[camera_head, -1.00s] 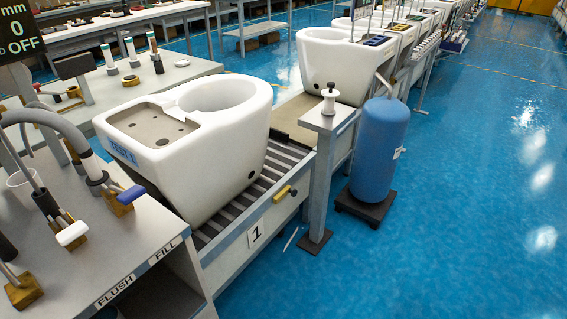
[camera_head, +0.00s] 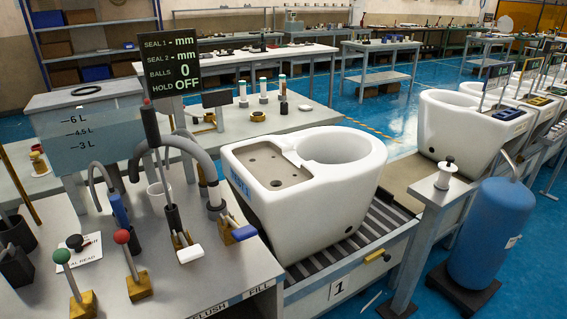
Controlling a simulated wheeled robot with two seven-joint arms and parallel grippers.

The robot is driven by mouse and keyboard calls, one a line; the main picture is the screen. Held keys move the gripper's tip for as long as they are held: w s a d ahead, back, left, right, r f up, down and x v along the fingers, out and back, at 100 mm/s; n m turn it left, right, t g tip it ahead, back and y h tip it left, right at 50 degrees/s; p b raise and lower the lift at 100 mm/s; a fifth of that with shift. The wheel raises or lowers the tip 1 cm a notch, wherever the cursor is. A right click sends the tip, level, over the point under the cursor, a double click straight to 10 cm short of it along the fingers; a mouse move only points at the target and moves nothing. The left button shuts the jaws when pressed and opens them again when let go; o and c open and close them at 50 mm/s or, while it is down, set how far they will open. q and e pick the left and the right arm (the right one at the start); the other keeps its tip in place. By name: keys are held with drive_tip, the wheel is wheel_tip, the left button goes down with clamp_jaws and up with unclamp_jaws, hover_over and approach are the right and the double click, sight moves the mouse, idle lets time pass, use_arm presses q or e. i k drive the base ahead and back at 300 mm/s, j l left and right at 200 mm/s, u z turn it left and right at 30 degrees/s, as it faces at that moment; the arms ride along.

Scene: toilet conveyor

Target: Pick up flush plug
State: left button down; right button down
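Nothing in view is labelled as the flush plug, so I cannot tell for certain which item it is. A white spool-shaped piece with a dark knob (camera_head: 445,172) stands upright on a narrow grey post. Several small upright cylinders (camera_head: 263,88) stand on the bench behind the toilet. A white toilet bowl (camera_head: 310,190) sits on the roller conveyor, its flat rear deck with holes facing left. Neither of my grippers is in view.
A grey bench (camera_head: 180,280) at front left holds levers, hoses and a bent pipe. A black display (camera_head: 172,62) stands behind it. A blue tank (camera_head: 490,235) stands right of the post. Blue floor lies open between the back tables.

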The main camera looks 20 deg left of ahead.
sight(215, 204)
drive_tip(key=l+u, duration=0.15)
drive_tip(key=u, duration=0.5)
drive_tip(key=i+l+u, duration=0.1)
drive_tip(key=l+u, duration=0.2)
drive_tip(key=l, duration=0.25)
drive_tip(key=l+u, duration=0.3)
drive_tip(key=l, duration=0.2)
drive_tip(key=l+u, duration=0.1)
drive_tip(key=l, duration=1.2)
